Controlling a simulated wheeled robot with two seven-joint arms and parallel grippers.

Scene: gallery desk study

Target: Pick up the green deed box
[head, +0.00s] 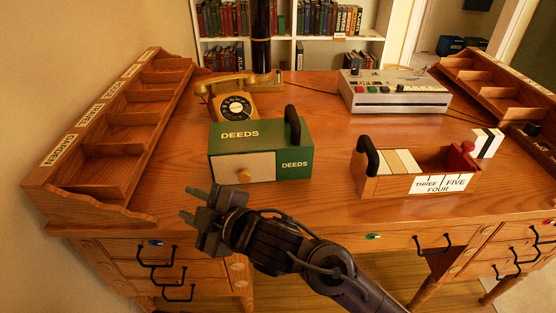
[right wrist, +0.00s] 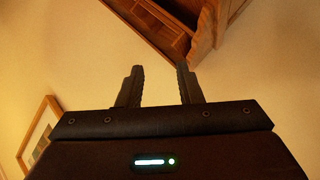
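The green deed box (head: 261,150) stands upright on the wooden desk, left of the middle. It has "DEEDS" lettering, a cream front panel with a round wooden knob, and a black arched handle (head: 292,124) on its right side. My right gripper (head: 188,202) is in front of the desk's front edge, below and left of the box, and apart from it. Its fingers point left. In the right wrist view the two fingers (right wrist: 158,84) are spread with nothing between them. The box does not show in that view. My left gripper is not in view.
A yellow rotary telephone (head: 236,99) stands behind the box. A wooden card tray (head: 367,185) with a black handle is to the right, a grey machine (head: 396,97) behind it. Compartment racks (head: 125,138) line both desk sides. Bare desk lies between box and tray.

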